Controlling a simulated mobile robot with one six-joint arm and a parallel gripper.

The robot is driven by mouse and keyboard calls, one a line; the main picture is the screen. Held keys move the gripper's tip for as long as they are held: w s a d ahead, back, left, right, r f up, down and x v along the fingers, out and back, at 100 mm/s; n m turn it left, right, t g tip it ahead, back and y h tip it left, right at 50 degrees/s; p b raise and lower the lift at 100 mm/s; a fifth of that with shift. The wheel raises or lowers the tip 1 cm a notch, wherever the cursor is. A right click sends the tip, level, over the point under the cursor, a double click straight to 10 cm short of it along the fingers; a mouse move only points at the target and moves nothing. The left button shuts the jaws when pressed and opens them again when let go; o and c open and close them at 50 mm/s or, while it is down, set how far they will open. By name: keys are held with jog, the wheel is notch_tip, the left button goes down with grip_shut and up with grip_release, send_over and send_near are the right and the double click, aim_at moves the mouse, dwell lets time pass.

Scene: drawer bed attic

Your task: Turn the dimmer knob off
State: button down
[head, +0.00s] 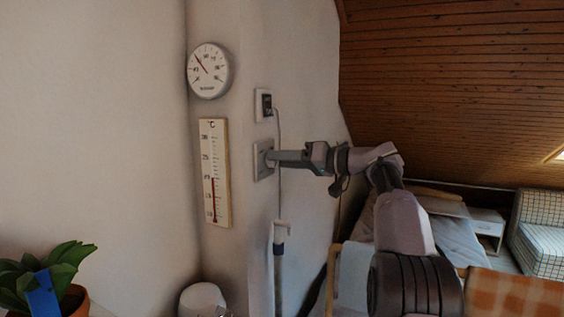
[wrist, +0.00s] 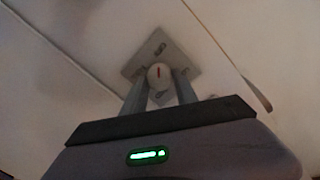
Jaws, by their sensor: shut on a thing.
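The dimmer knob (wrist: 159,71) is round and whitish with a short red mark that stands nearly upright in the wrist view. It sits on a square pale wall plate (wrist: 135,66). My gripper (wrist: 161,82) has one finger on each side of the knob and is shut on it. In the head view my gripper (head: 272,158) reaches from the right to the wall plate (head: 259,171). The fingers hide the knob there.
A socket plate (head: 259,105) with a dark plug and a hanging cable (head: 279,165) is just above. A round dial (head: 208,71) and a tall thermometer (head: 214,173) hang to the left. A potted plant (head: 48,272) stands at lower left, a bed (head: 421,236) behind my arm.

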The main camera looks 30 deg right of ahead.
jog(key=c, duration=1)
grip_release()
jog(key=shift+o, duration=0.2)
jog(key=p+v, duration=0.1)
jog(key=v, duration=1.6)
jog(key=shift+s+p, duration=0.2)
jog(key=shift+p, duration=0.15)
jog(key=shift+d, duration=0.1)
